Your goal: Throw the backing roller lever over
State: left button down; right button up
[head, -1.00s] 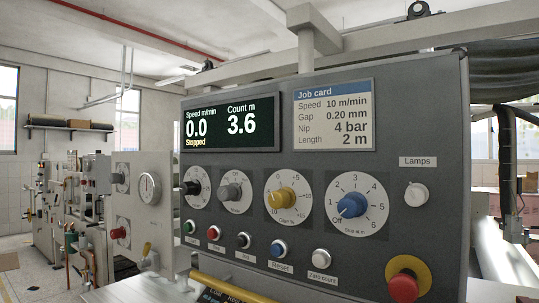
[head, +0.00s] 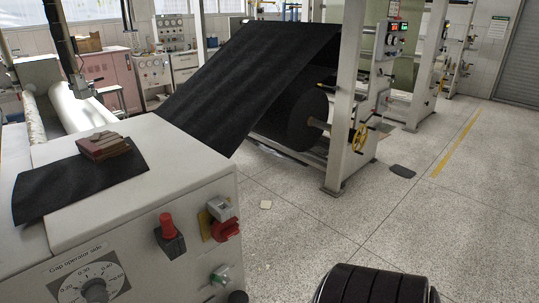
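In the head view, a lever with a red grip (head: 167,226) and a dark base stands upright on the near edge of the pale machine housing. No readable label shows whether it is the backing roller lever. A red knob (head: 225,229) on a yellow plate is just right of it, with a grey block (head: 220,208) above. A dial marked "Gap operator side" (head: 93,286) is at the lower left, cut off by the frame edge. Neither of my grippers is in view.
Wood-coloured blocks (head: 103,146) rest on a black sheet (head: 75,183) on the housing. Black web (head: 245,75) slopes from a large roll (head: 292,115) on a stand with a yellow handwheel (head: 359,138). Open floor (head: 290,215) lies to the right. A dark ribbed shape (head: 372,286) fills the bottom edge.

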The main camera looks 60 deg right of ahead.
aim_at(225, 281)
jog(key=z, duration=1.45)
